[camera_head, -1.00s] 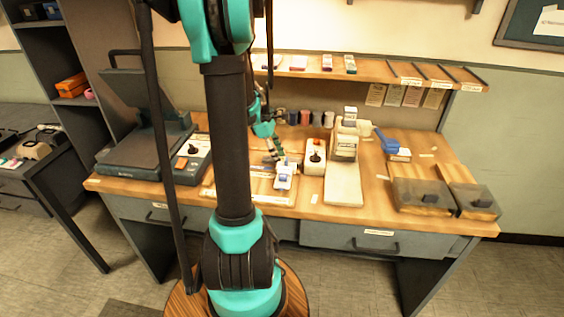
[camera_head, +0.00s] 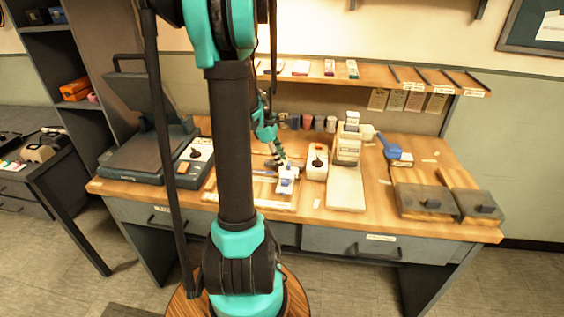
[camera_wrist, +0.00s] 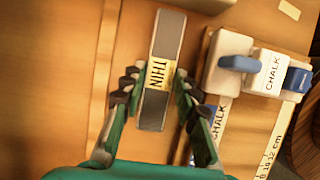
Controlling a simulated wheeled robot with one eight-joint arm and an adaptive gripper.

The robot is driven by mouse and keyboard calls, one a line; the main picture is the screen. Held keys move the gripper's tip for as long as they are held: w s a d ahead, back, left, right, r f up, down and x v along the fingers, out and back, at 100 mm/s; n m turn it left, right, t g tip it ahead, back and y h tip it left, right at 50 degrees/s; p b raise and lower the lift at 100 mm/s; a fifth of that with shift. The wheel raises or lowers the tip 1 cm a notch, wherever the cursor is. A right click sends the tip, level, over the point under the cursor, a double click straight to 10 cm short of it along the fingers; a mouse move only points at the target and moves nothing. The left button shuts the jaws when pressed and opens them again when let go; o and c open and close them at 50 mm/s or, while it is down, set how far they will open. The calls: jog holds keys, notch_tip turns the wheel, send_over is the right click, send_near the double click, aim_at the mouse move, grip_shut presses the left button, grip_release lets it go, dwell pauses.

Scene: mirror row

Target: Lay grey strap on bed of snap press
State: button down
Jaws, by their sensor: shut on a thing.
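In the head view my gripper (camera_head: 281,164) is small, behind a white and blue block, and the strap is hard to make out. A cream machine with a long pale bed (camera_head: 345,190) stands to its right; it may be the snap press, but its label is unreadable.
In the wrist view, white blocks marked CHALK with blue parts (camera_wrist: 240,62) stand close right of the strap, by a centimetre scale. Two lidded grey boxes (camera_head: 425,200) stand at the right.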

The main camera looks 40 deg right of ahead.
notch_tip(320, 180, up, 20)
jog(key=shift+f, duration=0.2)
jog(key=shift+s, duration=0.1)
